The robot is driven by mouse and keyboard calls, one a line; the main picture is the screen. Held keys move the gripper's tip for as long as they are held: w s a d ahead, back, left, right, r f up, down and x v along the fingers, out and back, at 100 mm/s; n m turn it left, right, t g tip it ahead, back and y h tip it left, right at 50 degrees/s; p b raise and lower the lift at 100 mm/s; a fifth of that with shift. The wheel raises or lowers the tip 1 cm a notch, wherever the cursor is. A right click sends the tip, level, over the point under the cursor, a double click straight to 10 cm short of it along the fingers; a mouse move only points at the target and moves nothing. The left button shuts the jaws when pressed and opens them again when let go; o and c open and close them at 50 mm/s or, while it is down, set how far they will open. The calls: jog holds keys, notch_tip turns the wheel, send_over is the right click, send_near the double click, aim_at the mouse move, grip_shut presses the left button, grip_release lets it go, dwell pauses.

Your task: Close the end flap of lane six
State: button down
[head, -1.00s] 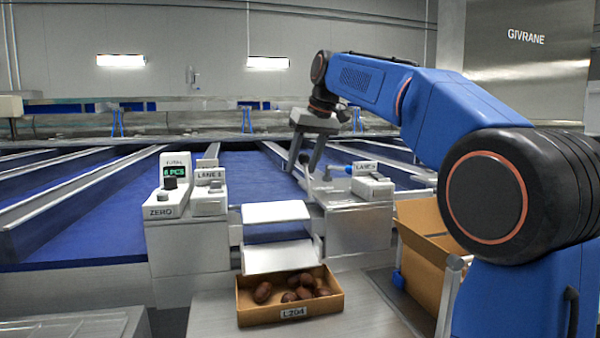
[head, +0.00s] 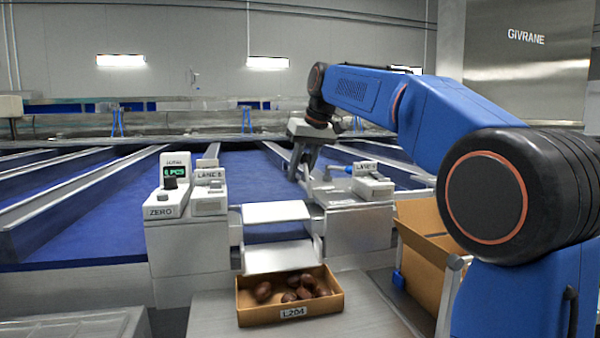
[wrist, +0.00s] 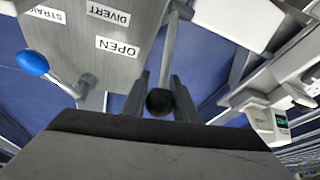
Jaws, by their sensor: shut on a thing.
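My gripper (head: 301,172) is at the inner left edge of the right-hand console (head: 358,222), beside the lane's end. In the wrist view my gripper (wrist: 160,96) has its two fingers closed on a black ball knob (wrist: 159,103) on a thin grey rod. Next to it, a plate (wrist: 95,50) carries the labels OPEN, DIVERT and a partly cut-off third one. Pale panels, an upper one (head: 276,212) and a lower one (head: 278,257), sit at the lane's end between the consoles. I cannot tell which of them is the flap.
A blue-knobbed lever (wrist: 33,63) stands beside the plate. The left console (head: 186,225) has a green display and a ZERO label. A carton of dates (head: 290,312) stands below the panels. An open cardboard box (head: 430,255) is at the right.

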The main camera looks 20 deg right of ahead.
aim_at(303, 163)
jog(key=shift+s, duration=0.1)
jog(key=s+r+t, duration=0.1)
jog(key=t, duration=0.1)
jog(key=s+r+t, duration=0.1)
jog(key=s+t, duration=0.1)
jog(key=shift+s+r, duration=0.1)
jog(key=shift+r, duration=0.25)
jog(key=shift+s+r+n+t, duration=0.35)
jog(key=shift+s+t, duration=0.35)
jog(key=shift+t, duration=0.3)
jog(key=shift+s+r+n+t, duration=0.15)
jog(key=shift+s+r+t, duration=0.05)
jog(key=shift+s+t, duration=0.6)
jog(key=shift+s+r+n+t, duration=0.1)
jog(key=shift+s+r+t, duration=0.05)
jog(key=shift+s+t, duration=0.6)
jog(key=shift+s, duration=1.8)
jog(key=c, duration=1.5)
grip_release()
jog(key=shift+s, duration=0.15)
jog(key=shift+o, duration=0.3)
jog(key=shift+f, duration=0.15)
